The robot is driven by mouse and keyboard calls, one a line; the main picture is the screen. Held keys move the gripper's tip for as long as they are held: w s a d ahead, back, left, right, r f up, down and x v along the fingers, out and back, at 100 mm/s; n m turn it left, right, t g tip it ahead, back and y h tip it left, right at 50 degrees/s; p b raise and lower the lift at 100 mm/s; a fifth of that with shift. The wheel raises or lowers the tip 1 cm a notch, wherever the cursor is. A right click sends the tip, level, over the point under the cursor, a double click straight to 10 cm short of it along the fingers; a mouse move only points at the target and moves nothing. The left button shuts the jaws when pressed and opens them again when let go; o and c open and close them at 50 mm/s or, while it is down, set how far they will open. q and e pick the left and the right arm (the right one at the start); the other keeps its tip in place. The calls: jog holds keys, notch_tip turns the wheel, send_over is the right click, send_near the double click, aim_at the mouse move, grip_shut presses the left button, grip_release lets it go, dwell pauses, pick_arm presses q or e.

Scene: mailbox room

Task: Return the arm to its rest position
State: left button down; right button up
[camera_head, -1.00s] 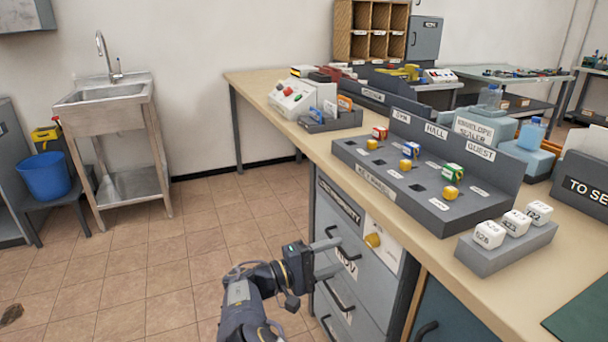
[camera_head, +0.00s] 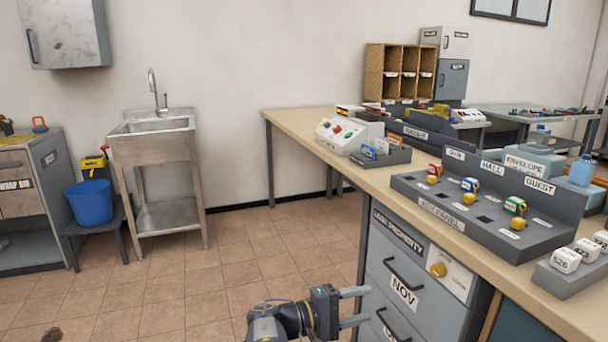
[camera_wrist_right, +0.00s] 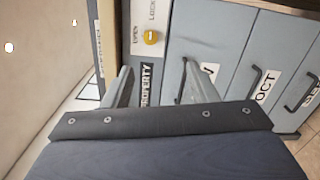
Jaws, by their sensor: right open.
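My right gripper (camera_head: 355,306) shows at the bottom centre of the head view, in front of the grey drawer cabinet (camera_head: 372,272). Its two fingers are apart, with nothing between them. In the right wrist view the open fingers (camera_wrist_right: 157,88) point toward the cabinet front, with the yellow lock knob (camera_wrist_right: 151,37) and the "PROPERTY" label beyond them. I cannot tell from these frames whether the fingers touch the cabinet; no handle is held. My left gripper is not in view.
The long table (camera_head: 300,122) carries the key panel (camera_head: 440,212) with several coloured keys. A metal sink (camera_head: 150,125) and a blue bucket (camera_head: 90,203) stand at the left. The tiled floor (camera_head: 190,290) between sink and cabinet is clear.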

jog(key=s+d+f+m+g+y, duration=0.2)
jog(key=s+d+f+g+y, duration=0.1)
jog(key=s+d+y, duration=0.3)
jog(key=s+d+f+m+g+y, duration=0.1)
jog(key=s+d+f+g+y, duration=0.25)
jog(key=s+d, duration=0.35)
jog(key=s+a+r+m+t+y, duration=0.25)
jog(key=s+y, duration=0.35)
jog(key=s, duration=0.4)
jog(key=s+a+r+m+t+y, duration=0.2)
jog(key=s+r+t+y, duration=0.25)
jog(key=s, duration=0.45)
notch_tip(320, 180, up, 27)
jog(key=p, duration=2.7)
jog(key=shift+s+f+y, duration=0.2)
jog(key=shift+s+y, duration=0.05)
jog(key=shift+y, duration=0.05)
